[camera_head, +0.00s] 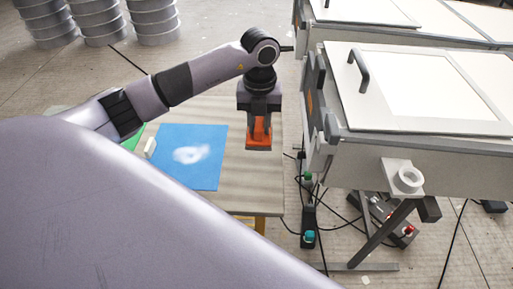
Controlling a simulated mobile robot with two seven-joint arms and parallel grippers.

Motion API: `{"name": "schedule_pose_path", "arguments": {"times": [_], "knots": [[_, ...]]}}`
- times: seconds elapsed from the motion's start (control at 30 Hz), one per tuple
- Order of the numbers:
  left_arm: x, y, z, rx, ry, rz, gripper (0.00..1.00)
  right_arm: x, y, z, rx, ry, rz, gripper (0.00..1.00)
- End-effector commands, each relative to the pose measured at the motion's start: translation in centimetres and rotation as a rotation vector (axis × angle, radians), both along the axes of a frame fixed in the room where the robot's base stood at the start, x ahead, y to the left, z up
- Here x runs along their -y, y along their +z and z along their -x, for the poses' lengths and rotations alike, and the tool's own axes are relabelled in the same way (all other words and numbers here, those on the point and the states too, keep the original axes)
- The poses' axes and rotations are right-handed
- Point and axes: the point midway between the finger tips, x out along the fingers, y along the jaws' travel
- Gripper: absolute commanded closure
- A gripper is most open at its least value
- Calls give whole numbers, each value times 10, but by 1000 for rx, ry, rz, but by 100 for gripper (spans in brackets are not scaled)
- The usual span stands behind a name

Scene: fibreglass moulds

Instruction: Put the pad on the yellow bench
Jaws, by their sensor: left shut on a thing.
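My left gripper (260,122) points down at the upper middle of the head view. It is shut on an orange-red block (259,143), which looks like the pad; dark jaws partly hide it. The block is over the right part of a bench (247,190) with a pale wood-look top and a yellow leg (260,225). I cannot tell whether the block touches the top. My right gripper is not in view.
A blue sheet (205,178) with a whitish patch lies on the bench, a small pale block (150,147) at its left edge. Large grey machines with a white lid (430,90) stand close on the right. Cables and a dark stand (309,215) are on the floor. Metal drums (100,22) stand far left.

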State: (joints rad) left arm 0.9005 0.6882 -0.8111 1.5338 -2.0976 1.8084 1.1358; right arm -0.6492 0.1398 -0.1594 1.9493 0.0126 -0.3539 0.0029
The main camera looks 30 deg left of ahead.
Motion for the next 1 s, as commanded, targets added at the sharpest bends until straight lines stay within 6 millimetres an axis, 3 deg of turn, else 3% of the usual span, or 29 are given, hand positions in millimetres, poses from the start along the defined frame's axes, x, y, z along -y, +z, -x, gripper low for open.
{"name": "schedule_pose_path", "arguments": {"times": [0.1,0.2,0.47,0.7,1.0], "knots": [[1,-31,1,-3,0,1,100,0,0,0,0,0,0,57],[0,-50,0,-3,0,-1,100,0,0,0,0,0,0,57],[1,-70,0,1,-1,1,100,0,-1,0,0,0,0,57],[1,-105,0,-1,-1,0,100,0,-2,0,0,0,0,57],[0,-108,0,1,-2,-1,100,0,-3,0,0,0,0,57]]}}
